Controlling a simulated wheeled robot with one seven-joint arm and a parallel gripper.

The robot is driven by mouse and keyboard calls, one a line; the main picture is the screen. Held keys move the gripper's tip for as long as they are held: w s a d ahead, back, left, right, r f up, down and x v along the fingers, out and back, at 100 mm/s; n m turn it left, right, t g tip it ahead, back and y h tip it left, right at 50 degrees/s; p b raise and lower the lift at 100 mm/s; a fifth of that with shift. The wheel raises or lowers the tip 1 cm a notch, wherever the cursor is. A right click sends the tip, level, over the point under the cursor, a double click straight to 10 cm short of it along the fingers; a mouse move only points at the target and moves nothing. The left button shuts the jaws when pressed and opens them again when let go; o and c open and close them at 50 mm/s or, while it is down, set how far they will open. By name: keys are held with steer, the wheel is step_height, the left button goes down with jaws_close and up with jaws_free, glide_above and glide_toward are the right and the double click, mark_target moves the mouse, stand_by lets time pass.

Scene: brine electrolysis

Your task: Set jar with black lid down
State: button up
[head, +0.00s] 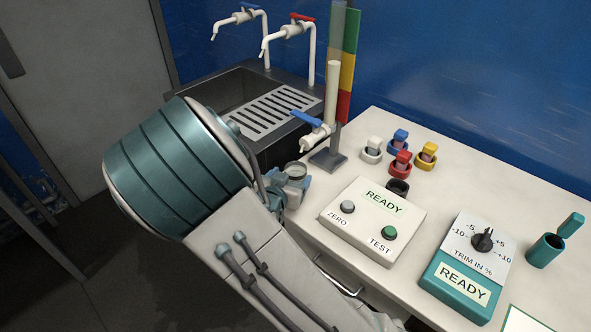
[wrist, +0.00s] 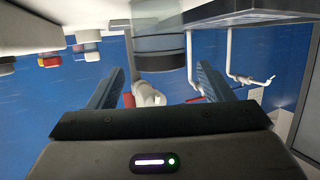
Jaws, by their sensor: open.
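The jar with black lid (wrist: 160,60) shows in the wrist view between and just past the fingertips, lid downward in this inverted picture, with its glass body (wrist: 155,20) above. My gripper (wrist: 160,72) is open, one finger on each side of the jar; I cannot tell whether either touches it. In the head view my gripper (head: 292,182) is at the left edge of the white worktop, below the blue-handled tap, largely hidden by my arm. A round grey top (head: 296,170) shows there between the fingers, seemingly the jar. Its base is hidden.
Several coloured-lid jars (head: 401,162) stand in ring holders on the worktop (head: 385,125). A black ring holder (head: 397,187) looks empty. A READY box (head: 372,222) with two buttons is right of my gripper. The tap stand (head: 327,158) and sink (head: 275,105) are close behind.

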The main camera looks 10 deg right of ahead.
steer(key=v, duration=0.5)
steer(key=shift+a, duration=0.1)
steer(key=shift+a+f+g+y, duration=0.15)
steer(key=shift+f+g+y, duration=0.2)
steer(key=shift+y, duration=0.25)
steer(key=s+a+r+n+g+y, duration=0.3)
steer(key=s+r+g+y, duration=0.15)
steer(key=y, duration=0.45)
steer(key=s+d+r+n+g+h, duration=0.1)
steer(key=s+d+r+g, duration=0.1)
steer(key=s, duration=0.5)
steer(key=s+d+r+n+g+h, duration=0.1)
steer(key=s+d+r+n+g, duration=0.1)
steer(key=s+d+r, duration=0.2)
steer(key=s+d, duration=0.3)
steer(key=s, duration=0.1)
steer(key=shift+d+h, duration=0.25)
steer(key=shift+h, duration=0.05)
steer(key=shift+s+r, duration=0.1)
